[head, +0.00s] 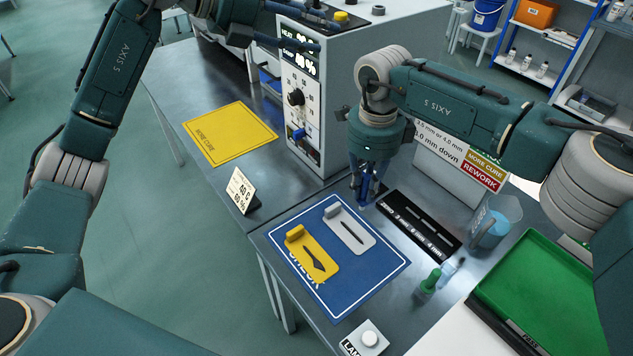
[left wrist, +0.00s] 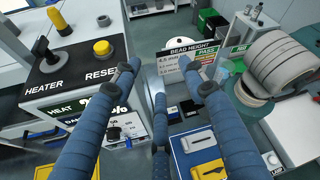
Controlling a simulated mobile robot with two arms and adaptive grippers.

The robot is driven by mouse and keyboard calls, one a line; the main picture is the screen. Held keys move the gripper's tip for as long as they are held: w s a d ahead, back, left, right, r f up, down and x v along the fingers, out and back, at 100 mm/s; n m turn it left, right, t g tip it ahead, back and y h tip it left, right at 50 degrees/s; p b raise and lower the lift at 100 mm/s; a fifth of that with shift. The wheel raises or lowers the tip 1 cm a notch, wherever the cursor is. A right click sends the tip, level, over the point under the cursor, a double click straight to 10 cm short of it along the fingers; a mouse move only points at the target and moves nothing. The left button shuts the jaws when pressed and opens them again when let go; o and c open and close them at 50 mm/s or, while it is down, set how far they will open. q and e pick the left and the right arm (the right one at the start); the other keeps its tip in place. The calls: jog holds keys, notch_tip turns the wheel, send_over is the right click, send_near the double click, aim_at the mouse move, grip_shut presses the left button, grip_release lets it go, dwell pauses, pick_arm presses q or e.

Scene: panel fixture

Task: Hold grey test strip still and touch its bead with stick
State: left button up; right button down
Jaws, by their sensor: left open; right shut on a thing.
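The grey test strip (head: 362,242) lies flat on the blue CHECK mat (head: 330,302), its dark bead (head: 352,232) facing up and a raised block at its far end. It also shows in the left wrist view (left wrist: 202,133). A yellow strip (head: 321,268) with a dark, wider mark lies beside it. My right gripper (head: 365,200) points down just beyond the mat's far right corner, shut on a thin thing, likely the stick, mostly hidden by the fingers. My left gripper (head: 325,32) is open and empty, high by the heater box; its spread fingers fill the left wrist view (left wrist: 165,78).
The heater box (head: 330,110) stands behind the mat. A black labelled rack (head: 400,207), a beaker (head: 497,222), a green bottle (head: 428,284) and a green tray (head: 550,290) are on the right. A small sign (head: 240,190) stands left; a lamp button (head: 369,339) is in front.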

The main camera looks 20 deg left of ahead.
aim_at(349, 226)
pick_arm(q)
jog(key=s+d+f+m+g+y, duration=0.1)
jog(key=s+d+f+g+y, duration=0.2)
jog(key=f, duration=1.3)
jog(key=s+f+m+g+y, duration=0.2)
jog(key=s+f+y, duration=0.25)
jog(key=f, duration=1.15)
jog(key=shift+g+h, duration=0.25)
jog(key=shift+g, duration=0.05)
jog(key=x, duration=1.2)
jog(key=shift+s+d, duration=0.25)
jog(key=shift+s, duration=0.05)
